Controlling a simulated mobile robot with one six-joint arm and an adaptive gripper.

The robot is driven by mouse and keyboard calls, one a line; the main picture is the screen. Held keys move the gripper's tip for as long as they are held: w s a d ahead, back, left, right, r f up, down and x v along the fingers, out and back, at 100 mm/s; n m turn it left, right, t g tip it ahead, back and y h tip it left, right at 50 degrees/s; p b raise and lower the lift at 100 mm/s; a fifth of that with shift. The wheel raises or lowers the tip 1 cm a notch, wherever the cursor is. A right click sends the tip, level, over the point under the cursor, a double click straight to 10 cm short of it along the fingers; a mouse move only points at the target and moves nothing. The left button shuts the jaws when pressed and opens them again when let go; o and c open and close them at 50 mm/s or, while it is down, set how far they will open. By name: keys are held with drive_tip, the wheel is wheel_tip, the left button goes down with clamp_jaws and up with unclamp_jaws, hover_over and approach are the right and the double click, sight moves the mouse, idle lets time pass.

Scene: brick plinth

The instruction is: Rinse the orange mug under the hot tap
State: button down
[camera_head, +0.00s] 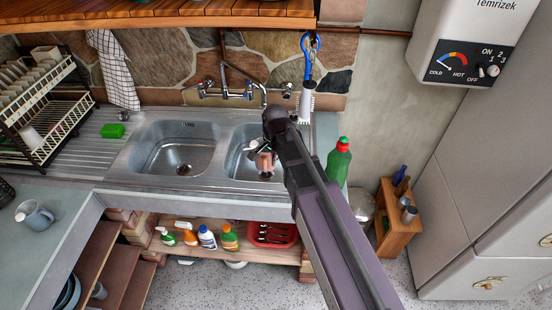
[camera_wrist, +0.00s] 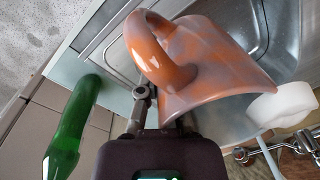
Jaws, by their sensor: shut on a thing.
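The orange mug (camera_wrist: 195,60) fills the middle of the wrist view, its looped handle (camera_wrist: 150,45) toward the upper left. In the head view only a small part of the mug (camera_head: 265,161) shows, over the right sink basin. My gripper (camera_wrist: 165,115) is shut on the mug near its rim and holds it there; in the head view my gripper (camera_head: 266,148) is partly hidden behind my arm. Wall taps (camera_head: 247,92) with metal handles are behind the basins, and tap parts (camera_wrist: 280,150) show at lower right in the wrist view. I cannot tell whether water is running.
A green bottle (camera_head: 339,162) stands right of my arm. The left basin (camera_head: 175,147) is empty. A green sponge (camera_head: 112,131) and a dish rack (camera_head: 35,105) are at left. A blue-handled brush (camera_head: 308,62) hangs near the taps. A heater (camera_head: 470,40) is at upper right.

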drive_tip(key=shift+w, duration=0.25)
drive_tip(key=w+a+f+b, duration=0.1)
drive_tip(key=w+f+b, duration=0.1)
drive_tip(key=w, duration=1.1)
drive_tip(key=shift+w+f+b, duration=0.2)
drive_tip(key=shift+f+b, duration=0.2)
idle(0.7)
drive_tip(key=shift+d, duration=0.55)
idle(0.8)
idle(0.4)
drive_tip(key=s, duration=0.8)
drive_tip(key=shift+d, duration=0.3)
idle(0.6)
idle(1.6)
